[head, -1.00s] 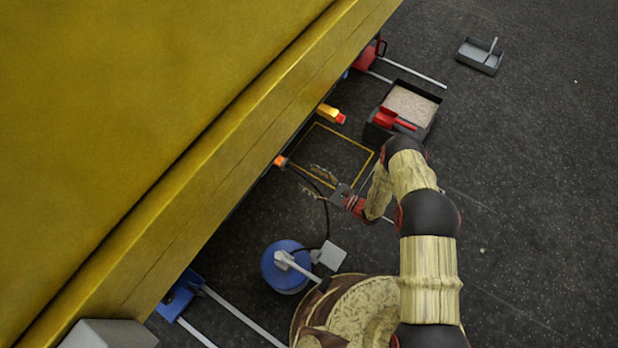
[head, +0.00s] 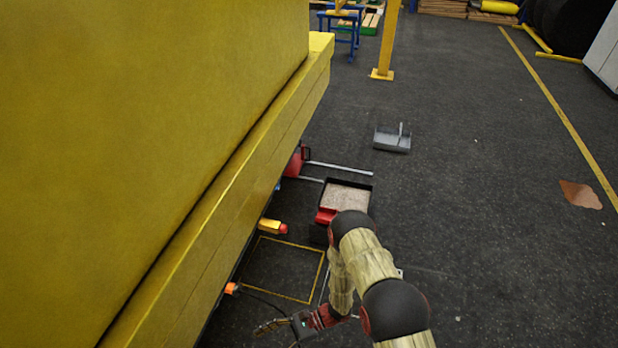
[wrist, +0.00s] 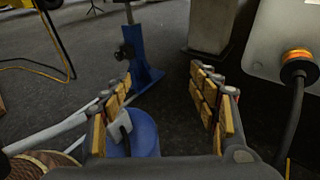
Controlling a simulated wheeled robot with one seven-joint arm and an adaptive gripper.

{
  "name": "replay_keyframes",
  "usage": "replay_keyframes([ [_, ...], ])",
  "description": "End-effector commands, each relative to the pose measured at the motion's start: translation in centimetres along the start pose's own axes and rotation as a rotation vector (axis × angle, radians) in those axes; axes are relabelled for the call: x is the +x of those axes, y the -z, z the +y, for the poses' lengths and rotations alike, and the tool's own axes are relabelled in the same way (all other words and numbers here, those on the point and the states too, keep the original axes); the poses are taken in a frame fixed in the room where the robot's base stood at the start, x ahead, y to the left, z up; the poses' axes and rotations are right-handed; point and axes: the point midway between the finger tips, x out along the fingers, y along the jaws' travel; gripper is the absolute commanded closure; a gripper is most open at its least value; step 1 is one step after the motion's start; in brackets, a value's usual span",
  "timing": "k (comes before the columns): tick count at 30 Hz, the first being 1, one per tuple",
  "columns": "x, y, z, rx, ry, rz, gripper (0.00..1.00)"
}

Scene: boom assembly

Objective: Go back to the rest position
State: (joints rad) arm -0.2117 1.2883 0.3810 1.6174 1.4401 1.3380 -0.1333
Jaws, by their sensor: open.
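My gripper (head: 270,330) is at the bottom of the head view, low beside the large yellow boom structure (head: 200,150). In the wrist view my gripper (wrist: 168,100) has its two padded fingers spread wide apart with nothing between them. A blue cylinder (wrist: 143,132) and a blue stand (wrist: 143,62) show beyond the fingers. My arm runs from the gripper to the lower right of the head view.
A tray of granular material (head: 346,197) with a red scoop stands near my arm. A yellow outlined square (head: 283,268) marks the floor. A grey dustpan (head: 392,139) lies farther off. Dark floor to the right is mostly clear, with a brown patch (head: 580,195).

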Motion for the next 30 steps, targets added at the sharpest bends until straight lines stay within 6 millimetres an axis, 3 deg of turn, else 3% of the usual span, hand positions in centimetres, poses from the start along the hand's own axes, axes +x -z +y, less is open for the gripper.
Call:
replay_keyframes([
  [1, -0.8, -1.8, 0.3, -0.028, -0.048, 0.018, 0.4],
  [9, -5.7, -8.8, 2.7, -0.184, -0.277, 0.133, 0.4],
  [30, -20.9, -23.8, 6.5, -0.623, -0.623, 0.532, 0.4],
])
